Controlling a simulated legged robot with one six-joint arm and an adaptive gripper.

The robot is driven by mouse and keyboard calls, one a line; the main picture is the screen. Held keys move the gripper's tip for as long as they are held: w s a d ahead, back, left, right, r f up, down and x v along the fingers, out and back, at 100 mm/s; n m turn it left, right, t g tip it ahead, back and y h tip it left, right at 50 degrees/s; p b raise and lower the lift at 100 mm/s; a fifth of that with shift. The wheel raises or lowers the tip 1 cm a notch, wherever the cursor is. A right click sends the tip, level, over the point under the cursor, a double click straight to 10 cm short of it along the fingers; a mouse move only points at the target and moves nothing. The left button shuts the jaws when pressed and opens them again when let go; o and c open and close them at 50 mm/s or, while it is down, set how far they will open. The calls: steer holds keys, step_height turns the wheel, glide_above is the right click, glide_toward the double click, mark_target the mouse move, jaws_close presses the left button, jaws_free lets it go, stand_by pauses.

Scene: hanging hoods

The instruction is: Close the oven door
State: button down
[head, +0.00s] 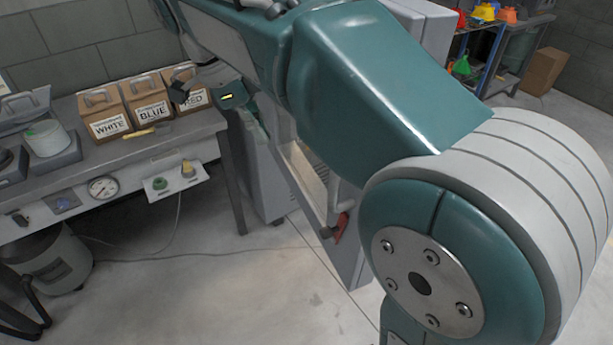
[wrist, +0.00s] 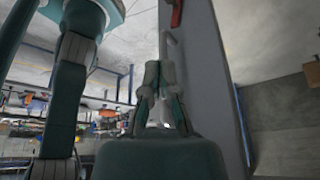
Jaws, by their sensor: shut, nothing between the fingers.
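The oven (head: 263,165) is a tall grey cabinet behind my arm in the head view. Its door (head: 353,255) is a grey panel standing out from the body, with a pale opening (head: 304,180) between them, so it looks open. A red lever (head: 341,229) is on the door side; in the wrist view it shows at the top (wrist: 176,13). The door fills a tall strip (wrist: 207,75) right of my gripper (wrist: 159,72), whose fingers are shut and empty. They lie close beside the door; contact cannot be told. My arm hides much of the oven.
A workbench (head: 170,145) with labelled boxes (head: 150,108) stands left of the oven, with a bin (head: 47,262) beneath. A cable crosses the floor. Open floor (head: 240,290) lies in front. Shelves (head: 480,50) stand at the back right.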

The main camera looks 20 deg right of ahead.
steer(key=s+d+f, duration=0.3)
steer(key=d+f, duration=0.4)
steer(key=f, duration=0.2)
steer(key=shift+s+d+f, duration=0.15)
steer(key=shift+s+d, duration=0.05)
stand_by(0.3)
